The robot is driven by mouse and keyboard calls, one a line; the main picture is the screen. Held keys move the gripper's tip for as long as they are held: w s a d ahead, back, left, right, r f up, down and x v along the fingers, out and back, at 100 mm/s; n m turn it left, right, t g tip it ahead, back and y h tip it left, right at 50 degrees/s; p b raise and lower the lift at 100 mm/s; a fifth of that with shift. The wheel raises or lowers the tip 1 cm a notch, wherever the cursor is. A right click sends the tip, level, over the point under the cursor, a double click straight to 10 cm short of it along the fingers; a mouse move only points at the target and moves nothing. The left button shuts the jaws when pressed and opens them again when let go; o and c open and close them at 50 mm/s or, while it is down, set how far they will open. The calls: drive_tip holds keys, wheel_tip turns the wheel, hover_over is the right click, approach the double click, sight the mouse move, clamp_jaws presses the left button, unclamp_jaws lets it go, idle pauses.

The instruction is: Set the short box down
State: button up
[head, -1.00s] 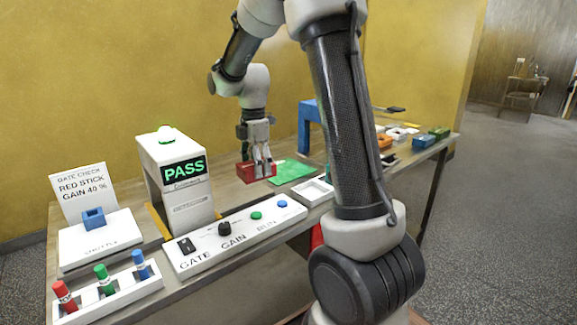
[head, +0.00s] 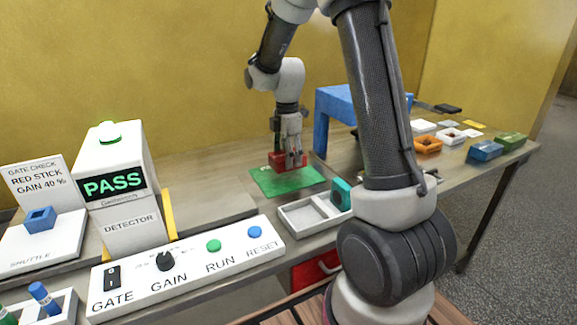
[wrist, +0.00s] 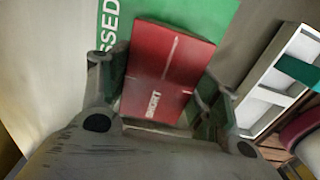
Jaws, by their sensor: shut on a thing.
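The short box (head: 276,165) is a red box with pale lettering on its face. My gripper (head: 290,158) is shut on it, with fingers along its sides. The head view shows the box at the back part of the green mat (head: 290,183). In the wrist view the box (wrist: 165,62) lies between the fingers, over the green mat (wrist: 208,14) with white letters ending in "SSED". I cannot tell whether the box's underside touches the mat.
A white divided tray (head: 297,218) with a teal piece (head: 341,192) stands in front of the mat. The control panel (head: 190,262) and the detector (head: 125,185) showing PASS are to the left. A blue arch (head: 322,125) stands behind to the right.

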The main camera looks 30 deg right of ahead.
drive_tip(key=shift+f, duration=1.8)
drive_tip(key=shift+f, duration=0.1)
drive_tip(key=o, duration=1.2)
wheel_tip(320, 180, up, 12)
drive_tip(key=s+r+m+t, duration=0.2)
drive_tip(key=s+r+m, duration=0.2)
drive_tip(key=s+m, duration=0.5)
drive_tip(key=s+r+m+t, duration=0.2)
drive_tip(key=s+m, duration=0.7)
drive_tip(key=s, duration=0.9)
drive_tip(key=shift+a+r, duration=0.15)
drive_tip(key=shift+r, duration=0.7)
